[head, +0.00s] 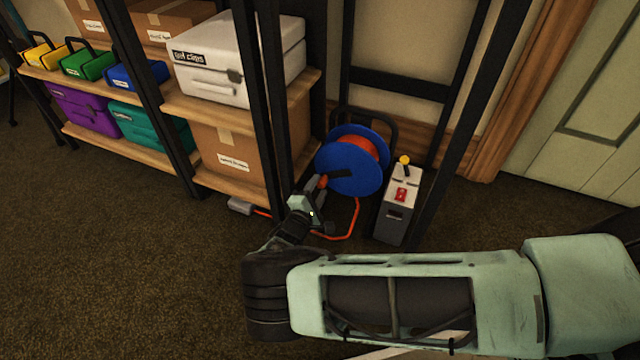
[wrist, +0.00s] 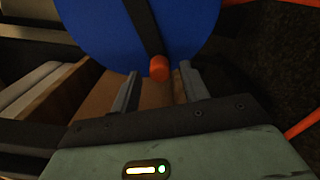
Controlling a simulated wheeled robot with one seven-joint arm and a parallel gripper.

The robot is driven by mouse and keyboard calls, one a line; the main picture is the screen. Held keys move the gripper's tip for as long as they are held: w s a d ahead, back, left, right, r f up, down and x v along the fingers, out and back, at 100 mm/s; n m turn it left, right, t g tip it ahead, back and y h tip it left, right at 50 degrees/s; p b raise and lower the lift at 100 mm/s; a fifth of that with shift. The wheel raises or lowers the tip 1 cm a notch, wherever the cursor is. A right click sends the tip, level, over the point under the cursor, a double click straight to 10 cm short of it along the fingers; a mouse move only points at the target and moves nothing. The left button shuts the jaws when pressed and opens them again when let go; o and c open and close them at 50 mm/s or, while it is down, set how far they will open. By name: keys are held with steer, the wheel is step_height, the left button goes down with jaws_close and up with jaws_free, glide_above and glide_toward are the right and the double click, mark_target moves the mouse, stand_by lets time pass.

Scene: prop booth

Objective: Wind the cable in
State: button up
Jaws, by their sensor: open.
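The cable reel (head: 347,168) stands on the floor in a dark frame, with a blue disc facing me and orange cable (head: 369,147) wound behind it. A dark crank arm (wrist: 141,22) crosses the disc in the wrist view and ends in an orange knob (wrist: 159,68). My gripper (wrist: 157,80) is open, with the knob between or just beyond its fingertips. I cannot tell whether the fingers touch it. In the head view my gripper (head: 316,186) is at the lower left of the disc. Loose orange cable (head: 355,218) lies on the floor below the reel.
A grey box with a red switch and yellow-topped lever (head: 397,205) stands right of the reel. Shelving with a white case (head: 236,62) and cardboard boxes (head: 235,155) stands close on the left. A black post rises at the right. Carpet in front is clear.

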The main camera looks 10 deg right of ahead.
steer(key=p+v, duration=0.3)
steer(key=v, duration=1.2)
steer(key=shift+p, duration=0.4)
steer(key=shift+s+a+r, duration=0.1)
steer(key=shift+s, duration=0.05)
